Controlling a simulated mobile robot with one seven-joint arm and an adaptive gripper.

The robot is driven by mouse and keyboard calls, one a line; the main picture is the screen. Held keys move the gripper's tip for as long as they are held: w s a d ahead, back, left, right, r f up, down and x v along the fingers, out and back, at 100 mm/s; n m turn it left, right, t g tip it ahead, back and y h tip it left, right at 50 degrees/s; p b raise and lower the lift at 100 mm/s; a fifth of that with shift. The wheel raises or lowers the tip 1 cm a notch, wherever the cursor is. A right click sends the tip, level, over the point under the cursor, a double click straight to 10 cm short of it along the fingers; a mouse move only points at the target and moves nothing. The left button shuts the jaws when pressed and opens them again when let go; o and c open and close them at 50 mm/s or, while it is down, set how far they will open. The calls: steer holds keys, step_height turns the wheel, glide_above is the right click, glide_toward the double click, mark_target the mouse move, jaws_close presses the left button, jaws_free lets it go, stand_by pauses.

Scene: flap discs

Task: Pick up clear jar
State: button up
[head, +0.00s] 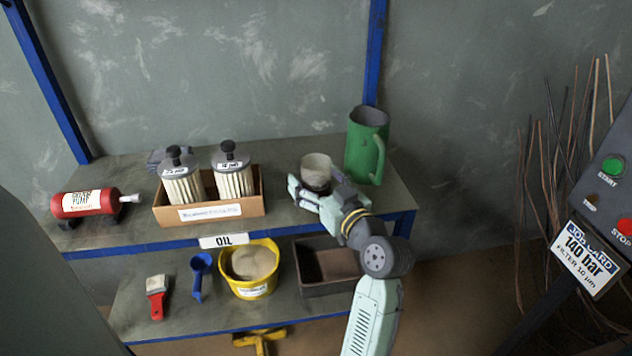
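A small pale grey, partly see-through jar (316,168) is on the upper shelf side, left of the green jug. My gripper (312,189) is at the jar, its fingers reaching around the jar's lower part. The jar looks upright, with its open rim showing above the fingers. The fingers and wrist hide the jar's base, so I cannot tell whether it touches the shelf or whether the fingers press on it.
A tall green jug (362,150) stands close behind on the right. The lower shelf holds a yellow bucket (250,290) and a dark bin (330,284).

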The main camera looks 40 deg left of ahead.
steer(key=c, duration=1.2)
steer(key=shift+r, duration=0.15)
